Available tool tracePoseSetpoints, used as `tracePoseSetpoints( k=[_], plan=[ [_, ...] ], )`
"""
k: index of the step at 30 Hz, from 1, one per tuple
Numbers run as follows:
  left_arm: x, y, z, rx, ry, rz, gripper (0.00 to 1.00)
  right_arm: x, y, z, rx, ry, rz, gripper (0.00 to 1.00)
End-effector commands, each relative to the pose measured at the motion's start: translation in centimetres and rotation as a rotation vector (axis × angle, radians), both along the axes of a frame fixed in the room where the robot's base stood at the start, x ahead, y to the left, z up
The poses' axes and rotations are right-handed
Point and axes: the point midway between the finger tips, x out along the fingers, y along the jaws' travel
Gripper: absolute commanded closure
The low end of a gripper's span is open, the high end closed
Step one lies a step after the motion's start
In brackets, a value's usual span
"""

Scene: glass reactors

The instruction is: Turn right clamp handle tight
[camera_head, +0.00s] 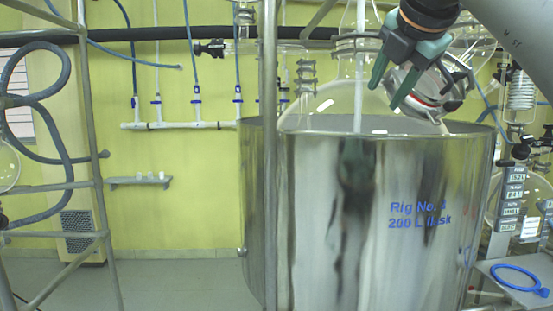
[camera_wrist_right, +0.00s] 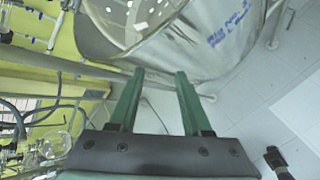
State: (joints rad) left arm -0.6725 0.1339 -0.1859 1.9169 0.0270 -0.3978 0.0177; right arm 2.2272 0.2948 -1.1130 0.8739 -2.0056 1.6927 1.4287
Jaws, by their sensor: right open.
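My right gripper (camera_head: 384,97) comes in from the upper right in the head view. Its two green fingers are apart and point down-left, in front of the upper glassware. In the right wrist view the gripper (camera_wrist_right: 160,72) shows nothing between its fingers. Just right of it in the head view is a glass port with a metal clamp (camera_head: 455,82) and a red ring. The gripper partly covers this area, and I cannot single out the clamp handle. The glass flask (camera_head: 330,105) sits in the large steel vessel (camera_head: 340,220). My left gripper is not in view.
A metal frame post (camera_head: 268,200) stands in front of the vessel's left side. A small shelf with a blue ring (camera_head: 515,278) and labelled displays (camera_head: 514,190) are at the right. A frame with grey hoses (camera_head: 50,120) stands at the left. The floor between (camera_head: 180,285) is clear.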

Motion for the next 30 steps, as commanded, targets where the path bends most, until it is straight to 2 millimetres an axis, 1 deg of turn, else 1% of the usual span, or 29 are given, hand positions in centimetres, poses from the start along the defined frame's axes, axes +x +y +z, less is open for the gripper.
tracePoseSetpoints(
  k=[1,2,3,5,6,8,9,12,15,18,22,26,30],
  plan=[
    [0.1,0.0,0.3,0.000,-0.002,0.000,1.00,1.5,2.4,-2.8,0.010,0.037,0.101,0.51],
    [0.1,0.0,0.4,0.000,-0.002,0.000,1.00,2.2,3.9,-4.5,0.021,0.055,0.164,0.51],
    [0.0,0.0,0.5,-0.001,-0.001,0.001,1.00,3.0,5.9,-6.6,0.042,0.076,0.250,0.51],
    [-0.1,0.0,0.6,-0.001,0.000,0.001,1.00,3.7,8.9,-9.8,0.084,0.105,0.372,0.51],
    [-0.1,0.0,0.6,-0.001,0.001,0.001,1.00,3.9,10.7,-11.8,0.119,0.124,0.449,0.51],
    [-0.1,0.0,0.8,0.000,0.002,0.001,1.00,3.9,13.4,-14.6,0.178,0.145,0.558,0.51],
    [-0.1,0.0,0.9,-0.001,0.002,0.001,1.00,3.7,15.1,-16.3,0.226,0.157,0.627,0.51],
    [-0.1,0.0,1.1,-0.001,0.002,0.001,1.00,2.8,18.9,-20.1,0.361,0.175,0.775,0.51],
    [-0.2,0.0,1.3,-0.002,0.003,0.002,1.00,1.5,21.9,-23.0,0.522,0.180,0.887,0.51],
    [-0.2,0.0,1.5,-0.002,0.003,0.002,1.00,0.0,24.1,-25.3,0.700,0.172,0.963,0.51],
    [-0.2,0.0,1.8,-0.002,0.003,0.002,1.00,-1.6,25.6,-27.4,0.949,0.142,0.999,0.51],
    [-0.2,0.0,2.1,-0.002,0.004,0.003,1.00,-2.5,25.7,-29.1,1.198,0.096,0.957,0.51],
    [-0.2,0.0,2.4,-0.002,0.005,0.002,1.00,-2.7,24.4,-31.5,1.450,0.042,0.829,0.51]
  ],
)
